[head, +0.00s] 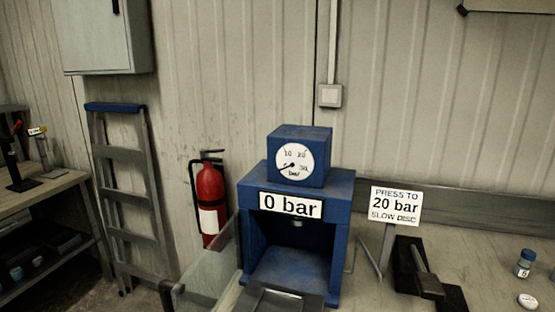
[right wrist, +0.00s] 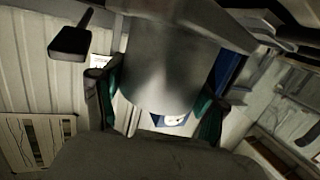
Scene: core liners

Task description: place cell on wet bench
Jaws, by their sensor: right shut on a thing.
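In the right wrist view a large smooth grey metal cylinder (right wrist: 165,60), which looks like the cell, fills the upper middle. My right gripper (right wrist: 158,108) is shut on it, with a dark green-padded finger on each side. The cylinder and my right gripper do not show in the head view. My left gripper is in neither view. No bench is marked as the wet bench; a worktop (head: 455,245) runs along the right of the head view, and another bench (head: 40,193) stands at the far left.
A blue press (head: 343,210) reading 0 bar has a clear guard panel (head: 207,268) at its front left. A sign (head: 396,205), a black lever tool (head: 418,270) and a small jar (head: 525,263) stand to its right. A ladder (head: 127,190) and red extinguisher (head: 210,192) stand left.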

